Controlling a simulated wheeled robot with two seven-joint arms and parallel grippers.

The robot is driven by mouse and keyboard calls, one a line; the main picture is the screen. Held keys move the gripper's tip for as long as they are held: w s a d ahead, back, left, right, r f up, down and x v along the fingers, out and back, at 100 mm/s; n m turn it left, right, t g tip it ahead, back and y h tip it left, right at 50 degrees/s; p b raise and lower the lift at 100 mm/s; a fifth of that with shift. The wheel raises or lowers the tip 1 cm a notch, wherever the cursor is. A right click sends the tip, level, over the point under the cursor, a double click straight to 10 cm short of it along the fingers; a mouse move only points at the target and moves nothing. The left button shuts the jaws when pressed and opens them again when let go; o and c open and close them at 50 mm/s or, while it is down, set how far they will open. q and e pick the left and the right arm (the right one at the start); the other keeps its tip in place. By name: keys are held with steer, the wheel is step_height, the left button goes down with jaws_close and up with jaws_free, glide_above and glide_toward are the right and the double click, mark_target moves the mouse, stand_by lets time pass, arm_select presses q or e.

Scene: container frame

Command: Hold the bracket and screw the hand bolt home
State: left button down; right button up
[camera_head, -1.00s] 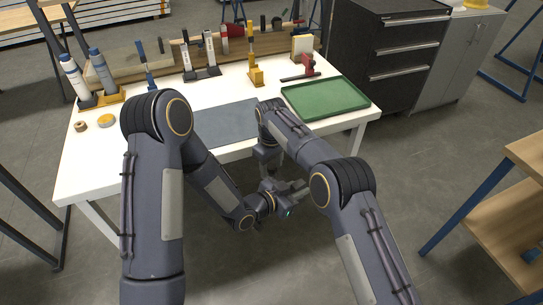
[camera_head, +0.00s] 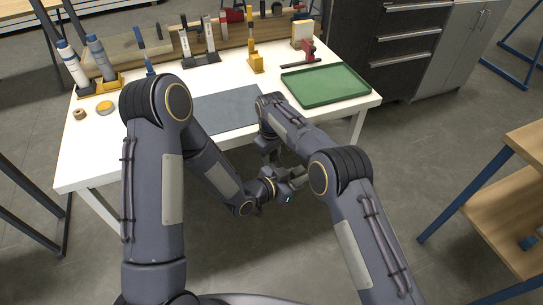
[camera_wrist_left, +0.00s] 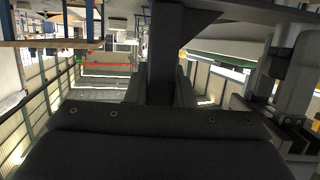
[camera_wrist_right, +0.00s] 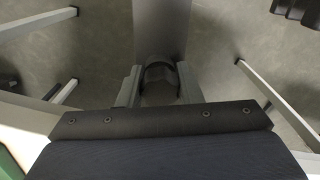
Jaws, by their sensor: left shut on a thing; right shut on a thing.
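The dark bracket (camera_wrist_left: 163,60) shows as an upright bar between the fingers of my left gripper (camera_wrist_left: 163,90), which is shut on it. A flat dark plate of it runs across the top of the left wrist view. My right gripper (camera_wrist_right: 160,88) is shut on the dark round head of the hand bolt (camera_wrist_right: 160,78). A grey flat bar, seemingly part of the bracket, lies just beyond the bolt. In the head view both grippers meet in front of the table, left gripper (camera_head: 291,184) below the right (camera_head: 270,155). The bolt's thread and its depth are hidden.
A white table (camera_head: 105,150) stands ahead, with a grey mat (camera_head: 225,110), a green tray (camera_head: 325,84) and several tools at its back. Dark drawers (camera_head: 395,45) stand behind right. A wooden shelf unit (camera_head: 510,205) is at right. Open floor surrounds my grippers.

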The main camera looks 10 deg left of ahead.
steer(key=o, duration=1.1)
steer(key=shift+o, duration=0.2)
steer(key=shift+r, duration=0.1)
step_height(320, 180, up, 11)
steer(key=shift+r, duration=0.45)
